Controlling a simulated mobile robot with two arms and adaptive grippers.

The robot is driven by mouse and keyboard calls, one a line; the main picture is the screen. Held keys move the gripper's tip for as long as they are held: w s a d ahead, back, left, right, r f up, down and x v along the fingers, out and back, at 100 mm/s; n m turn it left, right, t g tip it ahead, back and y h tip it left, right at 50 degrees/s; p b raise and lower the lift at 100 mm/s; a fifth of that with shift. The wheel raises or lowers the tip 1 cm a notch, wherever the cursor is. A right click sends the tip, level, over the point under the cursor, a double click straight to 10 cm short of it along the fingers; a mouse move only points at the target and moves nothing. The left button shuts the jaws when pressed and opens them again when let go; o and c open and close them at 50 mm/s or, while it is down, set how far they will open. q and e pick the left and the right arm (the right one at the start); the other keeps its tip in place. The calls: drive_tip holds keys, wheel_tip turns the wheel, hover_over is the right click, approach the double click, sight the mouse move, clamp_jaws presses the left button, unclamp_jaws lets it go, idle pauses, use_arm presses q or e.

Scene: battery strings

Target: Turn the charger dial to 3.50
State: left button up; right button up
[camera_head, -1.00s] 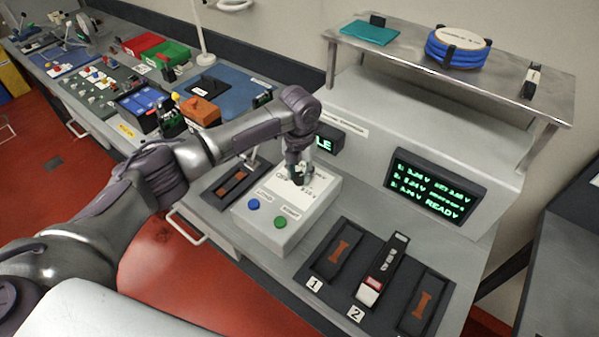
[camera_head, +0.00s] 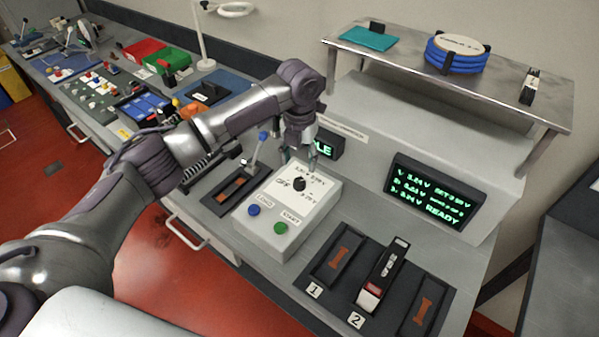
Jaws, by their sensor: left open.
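The charger box (camera_head: 285,232) is white, with a black dial (camera_head: 299,184) on its top, the word OFF and voltage marks around it, a blue button (camera_head: 253,210) and a green button (camera_head: 281,228). The dial's pointer is too small to read surely. My left gripper (camera_head: 297,160) is open and empty, pointing down just behind and above the dial, apart from it. The charger screen (camera_head: 432,192) shows green lines with voltages, a SET value and READY; the digits are blurred. My right gripper is not in view.
Slots marked 1 and 2 (camera_head: 355,320) lie at the front right; a black and white battery module (camera_head: 382,274) sits in slot 2. A lever (camera_head: 257,150) stands beside a tray left of the charger box. A metal shelf (camera_head: 490,82) overhangs the back.

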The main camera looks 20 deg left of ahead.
use_arm(q)
drive_tip(key=shift+r, duration=2.35)
